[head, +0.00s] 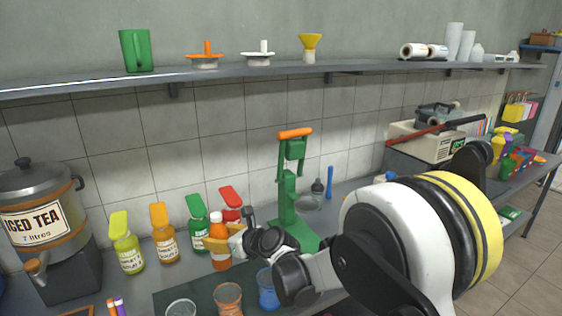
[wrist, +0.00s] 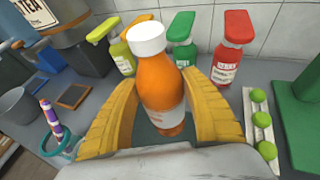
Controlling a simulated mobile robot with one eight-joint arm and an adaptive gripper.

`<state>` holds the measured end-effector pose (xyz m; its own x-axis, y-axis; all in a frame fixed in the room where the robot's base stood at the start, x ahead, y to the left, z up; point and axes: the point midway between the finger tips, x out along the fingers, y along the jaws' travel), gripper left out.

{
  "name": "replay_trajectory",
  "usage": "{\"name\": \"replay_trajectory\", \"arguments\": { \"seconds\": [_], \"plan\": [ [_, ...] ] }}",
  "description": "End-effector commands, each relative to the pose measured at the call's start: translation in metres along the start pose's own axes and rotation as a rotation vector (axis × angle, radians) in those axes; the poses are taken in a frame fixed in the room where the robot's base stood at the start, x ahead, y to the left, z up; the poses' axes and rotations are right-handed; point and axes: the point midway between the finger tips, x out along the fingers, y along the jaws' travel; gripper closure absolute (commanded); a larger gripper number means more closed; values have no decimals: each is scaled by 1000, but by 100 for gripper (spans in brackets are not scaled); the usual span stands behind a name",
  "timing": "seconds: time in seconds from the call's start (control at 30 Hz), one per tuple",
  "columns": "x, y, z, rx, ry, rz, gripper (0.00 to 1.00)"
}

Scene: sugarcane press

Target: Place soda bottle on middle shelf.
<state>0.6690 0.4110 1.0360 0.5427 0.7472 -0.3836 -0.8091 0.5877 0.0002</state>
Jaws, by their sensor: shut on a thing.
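The soda bottle, an orange bottle with a white cap (wrist: 158,92), stands upright between the yellow fingers of my gripper (wrist: 165,75), which is shut on it. In the head view the bottle (head: 219,255) is at the counter's back left, with my gripper (head: 224,243) reaching it from the right. I cannot tell whether its base touches the counter. A long grey wall shelf (head: 250,72) runs above the counter. I cannot tell whether it is the middle shelf; no other shelf level shows clearly.
Green, orange and red-capped bottles (head: 166,240) stand close behind and left of the bottle. An iced tea dispenser (head: 35,225) is at far left. A green press (head: 290,200) stands right. Cups (head: 228,298) are in front. The shelf holds a green jug (head: 136,50) and juicers, with bare stretches.

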Motion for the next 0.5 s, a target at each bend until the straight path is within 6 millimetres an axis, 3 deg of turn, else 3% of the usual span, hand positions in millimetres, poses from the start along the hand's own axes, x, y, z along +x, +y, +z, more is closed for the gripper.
{"name": "replay_trajectory", "arguments": {
  "seconds": [0.1, 0.27, 0.5],
  "plan": [
    [-11, 0, 26, 1, -1, 0, 88],
    [-22, 0, 51, 1, -1, -1, 88],
    [-58, -38, 30, 29, -1, -70, 88]
  ]
}}
